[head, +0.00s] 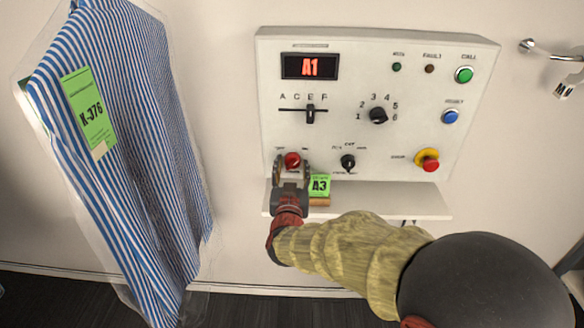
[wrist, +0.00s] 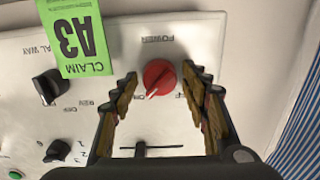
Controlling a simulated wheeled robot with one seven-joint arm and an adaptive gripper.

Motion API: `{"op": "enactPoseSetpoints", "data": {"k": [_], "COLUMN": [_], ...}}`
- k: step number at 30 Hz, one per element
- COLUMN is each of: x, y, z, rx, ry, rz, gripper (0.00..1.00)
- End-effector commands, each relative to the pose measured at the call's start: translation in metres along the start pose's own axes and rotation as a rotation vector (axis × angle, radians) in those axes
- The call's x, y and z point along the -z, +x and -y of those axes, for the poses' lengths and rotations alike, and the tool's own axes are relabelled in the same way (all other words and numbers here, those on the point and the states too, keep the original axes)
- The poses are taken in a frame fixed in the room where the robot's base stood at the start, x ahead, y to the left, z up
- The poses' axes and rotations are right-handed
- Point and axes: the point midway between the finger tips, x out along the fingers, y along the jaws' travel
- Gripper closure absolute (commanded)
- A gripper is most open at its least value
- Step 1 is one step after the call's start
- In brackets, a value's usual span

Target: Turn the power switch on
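The red power switch (head: 292,160) is a round knob at the lower left of the white control panel. In the wrist view, which is upside down, the red knob (wrist: 159,74) sits beside the printed word POWER. Its white pointer line slants down and slightly left there, toward a small label that looks like ON. My gripper (head: 291,170) is at the knob. In the wrist view my gripper (wrist: 161,80) is open, with one finger on each side of the knob and a visible gap to both. The other label is partly hidden by a finger.
The panel (head: 350,70) also carries a display reading A1, a slider (head: 310,114), black knobs (head: 378,115), buttons and a red emergency-style button (head: 429,160). A green A3 tag (head: 320,185) stands on the shelf (head: 400,205), close right of my gripper. A bagged striped garment (head: 130,150) hangs left.

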Motion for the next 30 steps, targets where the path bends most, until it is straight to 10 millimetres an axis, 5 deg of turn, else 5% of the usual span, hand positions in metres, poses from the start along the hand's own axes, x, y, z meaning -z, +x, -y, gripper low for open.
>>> {"op": "enactPoseSetpoints", "data": {"k": [14, 30], "x": [0.002, 0.001], "y": [-0.006, -0.102], "z": [0.001, 0.002], "rx": [0.000, 0.003], "ry": [0.001, 0.000], "rz": [-0.002, -0.002], "gripper": [0.47, 0.47]}}
